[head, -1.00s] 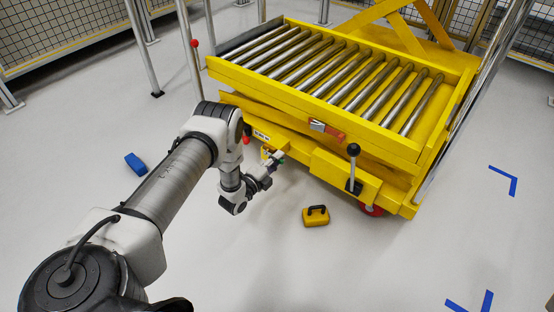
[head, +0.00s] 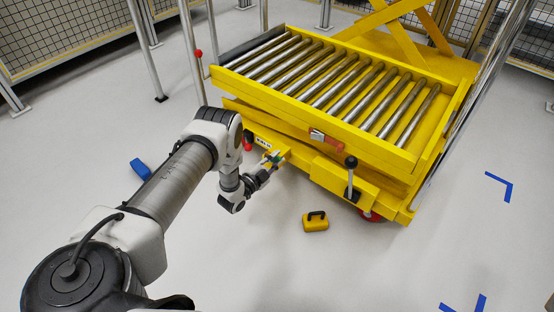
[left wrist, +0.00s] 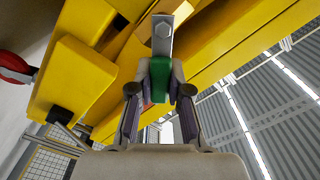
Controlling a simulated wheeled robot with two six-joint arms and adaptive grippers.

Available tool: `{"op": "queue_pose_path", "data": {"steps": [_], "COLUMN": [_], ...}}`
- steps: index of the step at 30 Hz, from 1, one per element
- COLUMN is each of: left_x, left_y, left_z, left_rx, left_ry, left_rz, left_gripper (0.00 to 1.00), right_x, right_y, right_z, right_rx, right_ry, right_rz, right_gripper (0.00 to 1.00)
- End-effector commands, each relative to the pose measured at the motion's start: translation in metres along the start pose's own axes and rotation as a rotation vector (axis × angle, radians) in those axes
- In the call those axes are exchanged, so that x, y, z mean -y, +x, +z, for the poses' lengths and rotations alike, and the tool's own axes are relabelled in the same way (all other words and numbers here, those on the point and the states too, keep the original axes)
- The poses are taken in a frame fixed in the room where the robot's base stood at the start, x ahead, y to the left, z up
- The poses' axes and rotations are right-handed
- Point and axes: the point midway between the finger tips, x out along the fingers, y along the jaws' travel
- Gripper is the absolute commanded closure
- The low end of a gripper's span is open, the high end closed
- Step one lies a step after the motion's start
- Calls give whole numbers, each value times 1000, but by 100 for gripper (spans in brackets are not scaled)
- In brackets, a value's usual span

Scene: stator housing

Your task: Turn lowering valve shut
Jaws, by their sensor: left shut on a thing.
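The lowering valve shows as a flat metal lever (left wrist: 163,38) with a hex bolt and a green grip (left wrist: 158,78), in the left wrist view. It is at the front of the yellow lift cart (head: 330,152); the green shows only small in the head view. My left gripper (head: 272,161) is at the cart's lower front frame. In the left wrist view its fingers (left wrist: 160,92) are closed on the green grip from both sides. The lever's exact angle is hard to tell. My right gripper is not in view.
A black-knobbed lever (head: 351,175) stands on the cart front, right of my gripper. A yellow case (head: 315,221) with a black handle lies on the floor below. A blue block (head: 140,168) lies left of my arm. Metal posts and mesh fencing (head: 60,45) stand behind.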

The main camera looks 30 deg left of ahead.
Motion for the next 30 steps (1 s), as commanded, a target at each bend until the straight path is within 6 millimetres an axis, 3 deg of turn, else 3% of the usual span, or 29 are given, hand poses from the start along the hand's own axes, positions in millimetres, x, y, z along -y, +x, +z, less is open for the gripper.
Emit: {"op": "queue_pose_path", "data": {"steps": [18, 30], "left_x": [27, 36], "left_y": [0, 0], "left_z": [8, 15], "left_rx": [0, -1], "left_ry": [-571, -812], "left_rz": [0, 0], "left_gripper": [100, 100], "right_x": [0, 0], "right_y": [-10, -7], "right_z": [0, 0], "right_rx": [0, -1], "right_ry": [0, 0], "right_rz": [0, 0], "right_gripper": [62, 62]}}
